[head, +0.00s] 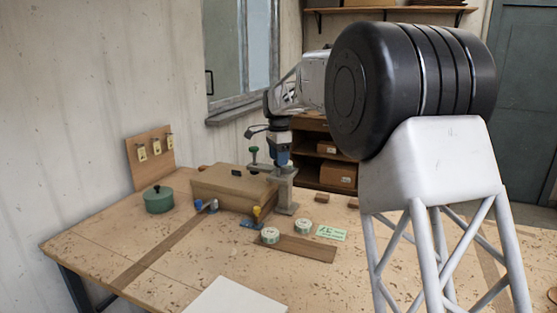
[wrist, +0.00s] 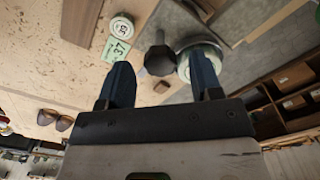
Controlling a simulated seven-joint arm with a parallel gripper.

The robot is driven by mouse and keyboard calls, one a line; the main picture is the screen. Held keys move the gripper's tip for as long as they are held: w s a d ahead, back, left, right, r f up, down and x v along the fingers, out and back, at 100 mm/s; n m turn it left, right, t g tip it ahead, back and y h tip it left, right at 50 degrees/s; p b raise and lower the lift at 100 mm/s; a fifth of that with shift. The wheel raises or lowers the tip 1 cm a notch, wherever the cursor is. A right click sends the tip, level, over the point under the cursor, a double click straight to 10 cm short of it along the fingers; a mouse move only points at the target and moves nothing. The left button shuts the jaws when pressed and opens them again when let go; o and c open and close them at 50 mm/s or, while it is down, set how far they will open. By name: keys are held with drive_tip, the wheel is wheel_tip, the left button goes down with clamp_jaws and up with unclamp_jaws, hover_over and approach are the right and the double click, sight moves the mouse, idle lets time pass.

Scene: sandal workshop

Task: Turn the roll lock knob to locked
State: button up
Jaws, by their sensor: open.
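My gripper (head: 282,163) is above a grey metal stand (head: 285,195) at the right end of a brown box on the bench. In the wrist view my gripper (wrist: 162,82) is open, with its two blue fingers spread and nothing held. A black knob (wrist: 160,56) shows between and beyond the fingertips, apart from both as far as I can see. I take it for the roll lock knob; its locked mark and setting cannot be read. A round pale-green-rimmed part (wrist: 207,48) is partly hidden behind the finger on the right. In the head view my gripper hides the black knob.
A green-topped post (head: 254,151) stands just left of my gripper. A yellow knob (head: 257,212) and blue knobs (head: 212,206) sit along the brown box (head: 225,187). A green pot (head: 158,201), two tins (head: 270,236) and a green card (head: 331,233) lie around.

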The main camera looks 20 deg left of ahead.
drive_tip(key=shift+f, duration=0.45)
drive_tip(key=c, duration=0.9)
